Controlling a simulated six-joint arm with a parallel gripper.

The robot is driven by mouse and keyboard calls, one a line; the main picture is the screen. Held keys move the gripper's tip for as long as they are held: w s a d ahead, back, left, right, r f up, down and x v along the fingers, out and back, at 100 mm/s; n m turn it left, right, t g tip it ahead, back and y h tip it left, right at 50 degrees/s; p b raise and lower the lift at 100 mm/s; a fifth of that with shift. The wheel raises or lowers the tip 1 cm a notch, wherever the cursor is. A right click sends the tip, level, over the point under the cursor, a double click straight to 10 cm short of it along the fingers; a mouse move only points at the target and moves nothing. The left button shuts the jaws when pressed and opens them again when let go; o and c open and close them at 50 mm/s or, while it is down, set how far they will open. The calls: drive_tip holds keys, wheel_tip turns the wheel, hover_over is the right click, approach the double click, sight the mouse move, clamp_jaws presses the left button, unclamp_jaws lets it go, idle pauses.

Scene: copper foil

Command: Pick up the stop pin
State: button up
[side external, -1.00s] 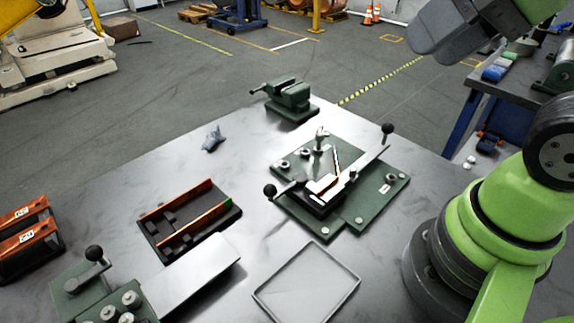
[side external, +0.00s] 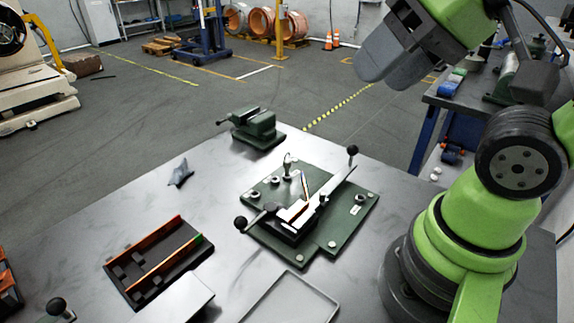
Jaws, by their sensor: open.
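A small upright metal pin with a shaped head (side external: 288,166) stands at the back of the green fixture plate (side external: 345,222). It is probably the stop pin, but it is too small to be sure. Nothing of mine touches it. The fixture carries two black-knobbed levers, a dark central block and a thin copper-coloured strip (side external: 305,188). My arm stands at the right, with green and grey parts raised at the top right.
A green vise (side external: 257,128) stands at the table's back. A dark rack with copper-coloured strips (side external: 122,272) and a shallow tray (side external: 262,312) lie in front.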

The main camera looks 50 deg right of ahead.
drive_tip(key=n+g+h, duration=0.2)
drive_tip(key=n+g, duration=0.5)
hover_over(287, 159)
wheel_tip(287, 159, down, 22)
drive_tip(key=shift+d+r, duration=0.15)
drive_tip(key=shift+r, duration=0.1)
drive_tip(key=shift+w+f, duration=0.1)
drive_tip(key=shift+f, duration=3)
clamp_jaws()
